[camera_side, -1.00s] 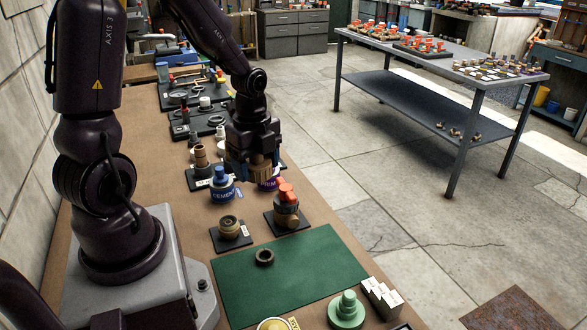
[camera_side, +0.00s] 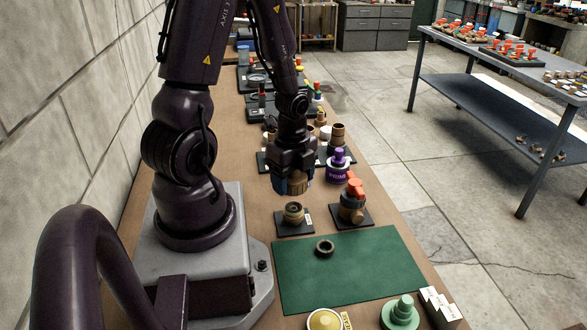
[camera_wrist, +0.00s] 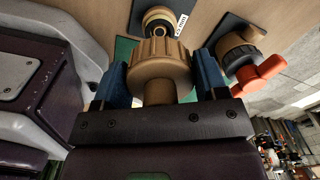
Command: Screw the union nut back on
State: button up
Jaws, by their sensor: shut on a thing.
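My gripper (camera_side: 292,187) points down with its blue fingers shut on the tan, ribbed union nut (camera_wrist: 160,70). The nut also shows between the fingers in the side view (camera_side: 297,182). Below it, the round tan fitting (camera_side: 293,213) stands upright on a small black plate (camera_side: 306,228). In the side view the nut is above the fitting with a small gap. In the wrist view the fitting (camera_wrist: 158,17) shows just beyond the nut, partly hidden by it. I cannot tell whether the two are exactly lined up.
A valve with a red handle (camera_side: 353,203) stands close on the right. A purple can (camera_side: 338,168) is behind it. A dark ring (camera_side: 324,247) lies on the green mat (camera_side: 370,265), which is otherwise mostly clear.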

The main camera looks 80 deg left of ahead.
aim_at(293, 208)
jog(key=shift+f, duration=1.3)
jog(key=shift+f, duration=0.5)
jog(key=shift+f, duration=0.65)
jog(key=shift+f, duration=1.45)
dwell(2.0)
jog(key=o, duration=1)
jog(key=shift+o, duration=0.4)
jog(key=shift+r, duration=3)
